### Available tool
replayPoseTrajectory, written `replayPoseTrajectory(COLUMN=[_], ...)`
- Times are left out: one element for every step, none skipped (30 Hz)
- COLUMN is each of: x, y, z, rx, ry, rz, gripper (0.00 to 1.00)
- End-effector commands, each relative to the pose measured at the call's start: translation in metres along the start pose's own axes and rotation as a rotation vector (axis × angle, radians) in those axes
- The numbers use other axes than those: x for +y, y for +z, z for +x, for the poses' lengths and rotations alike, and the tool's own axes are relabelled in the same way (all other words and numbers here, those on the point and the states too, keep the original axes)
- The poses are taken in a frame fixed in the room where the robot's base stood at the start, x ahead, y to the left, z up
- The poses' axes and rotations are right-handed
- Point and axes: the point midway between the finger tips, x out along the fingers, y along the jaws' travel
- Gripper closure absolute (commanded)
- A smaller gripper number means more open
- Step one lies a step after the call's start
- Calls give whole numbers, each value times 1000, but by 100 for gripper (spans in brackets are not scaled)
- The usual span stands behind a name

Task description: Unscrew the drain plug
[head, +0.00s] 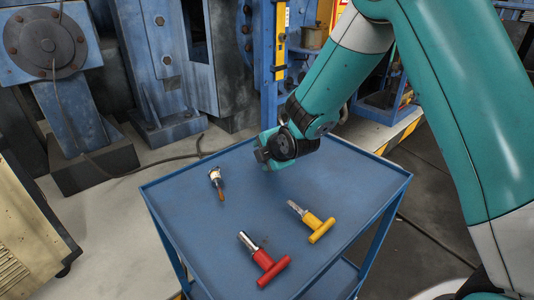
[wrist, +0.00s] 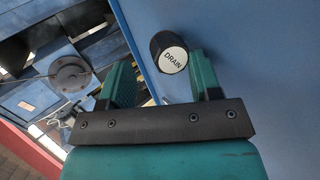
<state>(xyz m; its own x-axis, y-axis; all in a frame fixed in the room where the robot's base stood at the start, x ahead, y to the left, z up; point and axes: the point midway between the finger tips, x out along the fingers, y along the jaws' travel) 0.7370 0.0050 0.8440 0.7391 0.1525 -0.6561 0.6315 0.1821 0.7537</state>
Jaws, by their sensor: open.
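The drain plug (wrist: 168,52) is a dark round cap with a white face reading "DRAIN". In the wrist view it stands out from a blue surface, just beyond the fingertips and between them, a little nearer the right one. My gripper (wrist: 161,72) is open, with its two green fingers apart and nothing between them that I can tell is gripped. Whether a finger touches the cap cannot be told. In the head view my gripper (head: 262,156) is over the far edge of the blue cart, mostly hidden by my wrist. The drain plug cannot be made out there.
A blue cart (head: 190,240) stands in front of me. On its top lie a red T-handled tool (head: 268,266), a yellow T-handled tool (head: 318,226) and a small silver-and-brown piece (head: 217,186). Blue machinery (head: 160,60) stands behind. A cable (head: 165,160) crosses the floor.

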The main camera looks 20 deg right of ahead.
Motion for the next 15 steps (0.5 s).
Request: replayPoseTrajectory(x=[-1, -1, -1, -1, 0, 0, 0, 0, 1, 1, 1, 2, 1, 2, 2], y=[0, 0, 0, 0, 0, 0, 0, 0, 0, 0, 0, 0, 0, 0, 0], z=[-1, -3, -6, -10, -14, -21, -27, -34, -44, -52, -59, -70, -78, -86, -97], rx=[0, 0, 0, 0, 0, 0, 0, 0, 0, 0, 0, 0, 0, 0, 0], ry=[-4, -3, -3, -3, -2, -1, -1, 0, 2, 2, 2, 3, 3, 3, 4], rz=[0, 0, 0, 0, 0, 0, 0, 0, 0, 0, 0, 0, 0, 0, 0], gripper=[40, 40, 40, 40, 40, 40, 40, 40, 40, 40, 40, 40, 40, 40, 40])
